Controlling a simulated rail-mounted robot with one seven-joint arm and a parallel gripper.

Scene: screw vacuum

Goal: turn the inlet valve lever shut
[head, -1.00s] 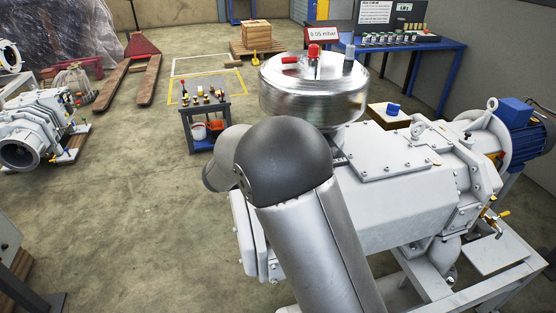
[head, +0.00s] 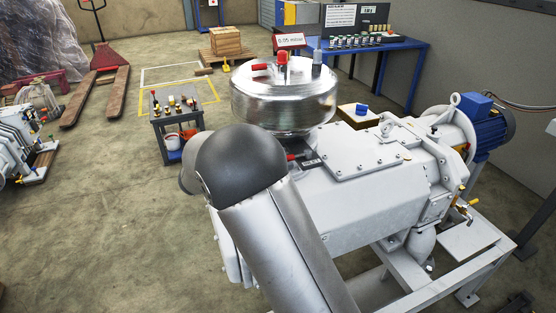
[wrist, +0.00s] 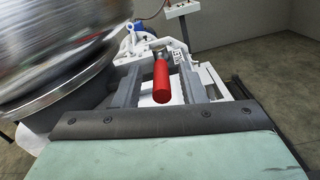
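The inlet valve lever has a red grip (wrist: 161,83) that points toward the camera in the wrist view. A small red part of it (head: 291,157) shows below the silver tank in the head view, beside my arm. My gripper (wrist: 160,82) is open, with one grey finger on each side of the red grip. I see gaps on both sides of the grip, so the fingers do not appear to touch it. In the head view my arm hides the gripper.
The shiny silver tank (head: 283,95) stands close to the gripper, on the left in the wrist view (wrist: 55,45). The grey pump body (head: 370,200) lies below and to the right. A small tool cart (head: 177,120) stands behind on the open floor.

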